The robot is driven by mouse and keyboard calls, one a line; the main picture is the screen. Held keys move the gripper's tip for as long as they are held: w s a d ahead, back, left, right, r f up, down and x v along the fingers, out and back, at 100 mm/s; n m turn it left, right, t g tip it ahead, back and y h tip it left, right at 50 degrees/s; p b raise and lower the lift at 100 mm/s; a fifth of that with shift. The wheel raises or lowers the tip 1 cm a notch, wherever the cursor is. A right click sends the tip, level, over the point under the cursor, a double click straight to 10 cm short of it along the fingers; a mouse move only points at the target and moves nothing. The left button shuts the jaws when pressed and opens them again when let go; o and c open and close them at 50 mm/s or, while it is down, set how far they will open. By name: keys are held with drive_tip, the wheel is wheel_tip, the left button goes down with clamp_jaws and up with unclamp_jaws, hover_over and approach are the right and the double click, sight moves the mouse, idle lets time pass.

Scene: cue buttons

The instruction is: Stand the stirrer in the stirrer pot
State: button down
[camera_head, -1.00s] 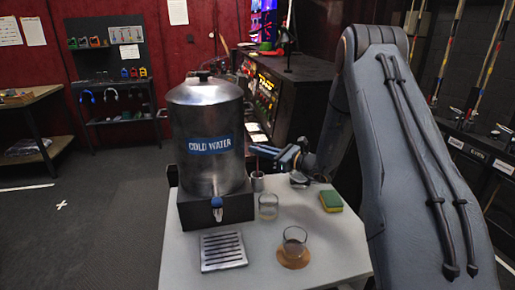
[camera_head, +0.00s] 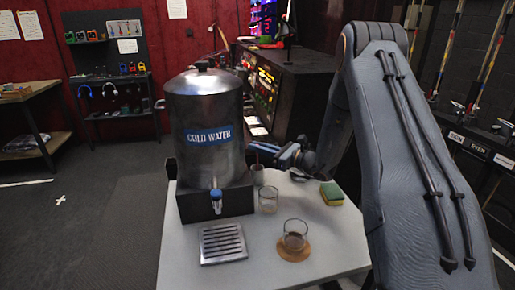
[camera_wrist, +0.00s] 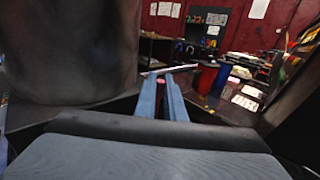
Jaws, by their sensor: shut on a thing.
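The stirrer (camera_head: 257,157) is a thin dark red stick in the head view, roughly upright above the small grey stirrer pot (camera_head: 258,176). Its lower end meets the pot's mouth in the picture; I cannot tell how deep it sits inside. My gripper (camera_head: 261,148) reaches in from the right with its blue fingers at the stirrer's upper part. In the wrist view, my gripper (camera_wrist: 161,84) is shut on the stirrer, whose red end (camera_wrist: 160,81) shows between the fingertips. The pot is hidden in the wrist view.
A steel cold-water urn (camera_head: 206,125) stands left of the pot on the white table (camera_head: 180,265). An empty glass (camera_head: 268,201) is just in front of the pot. A drip grate (camera_head: 223,243), a glass (camera_head: 295,235) on a cork coaster, and a sponge (camera_head: 331,193) lie around it.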

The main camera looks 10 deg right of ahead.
drive_tip(key=c, duration=1.8)
unclamp_jaws()
drive_tip(key=shift+o, duration=0.2)
